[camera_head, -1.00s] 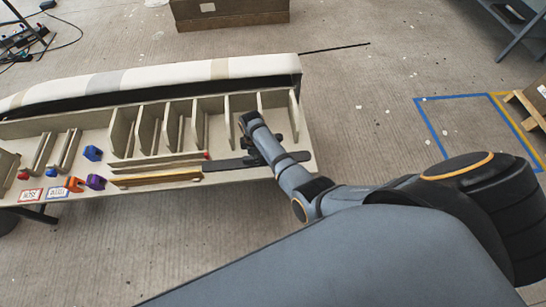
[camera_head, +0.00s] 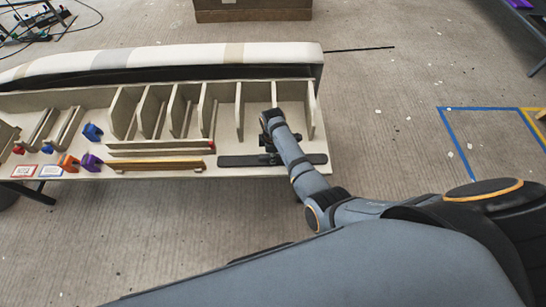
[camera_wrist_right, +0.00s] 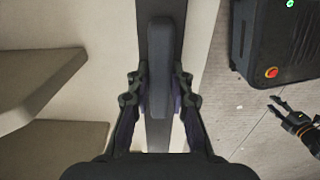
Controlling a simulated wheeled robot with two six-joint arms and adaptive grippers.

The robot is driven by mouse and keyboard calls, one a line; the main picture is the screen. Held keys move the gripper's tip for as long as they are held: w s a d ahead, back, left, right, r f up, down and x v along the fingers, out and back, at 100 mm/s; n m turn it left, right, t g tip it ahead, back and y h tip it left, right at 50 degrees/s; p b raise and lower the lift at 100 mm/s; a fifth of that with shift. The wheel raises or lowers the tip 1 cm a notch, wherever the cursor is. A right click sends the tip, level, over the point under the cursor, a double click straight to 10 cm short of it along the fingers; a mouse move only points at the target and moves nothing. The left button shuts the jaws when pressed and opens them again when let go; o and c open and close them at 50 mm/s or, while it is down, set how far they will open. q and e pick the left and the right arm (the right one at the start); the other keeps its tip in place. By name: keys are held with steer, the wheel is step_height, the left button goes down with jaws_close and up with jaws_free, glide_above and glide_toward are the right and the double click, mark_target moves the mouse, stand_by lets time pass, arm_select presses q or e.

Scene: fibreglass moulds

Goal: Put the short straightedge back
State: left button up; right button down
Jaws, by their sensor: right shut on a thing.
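The short straightedge appears to be the dark flat bar (camera_head: 240,161) at the right end of the front strip of the pale bench. It lies along the bench's front edge. My right gripper (camera_head: 271,150) reaches over the bench and is shut on its raised handle. In the right wrist view the bar (camera_wrist_right: 158,136) runs up the picture, with the fingers of my right gripper (camera_wrist_right: 160,88) on both sides of the handle. I cannot tell whether the bar touches the bench.
The pale bench (camera_head: 200,172) has upright dividers (camera_head: 240,110) behind the bar. A wooden straightedge (camera_head: 160,165) lies to its left. Blue (camera_head: 92,131), orange (camera_head: 68,162) and purple (camera_head: 90,162) tools sit further left.

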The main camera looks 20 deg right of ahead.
steer(key=shift+f, duration=0.1)
steer(key=c, duration=1.2)
jaws_free()
step_height(320, 180, up, 12)
steer(key=p, duration=0.3)
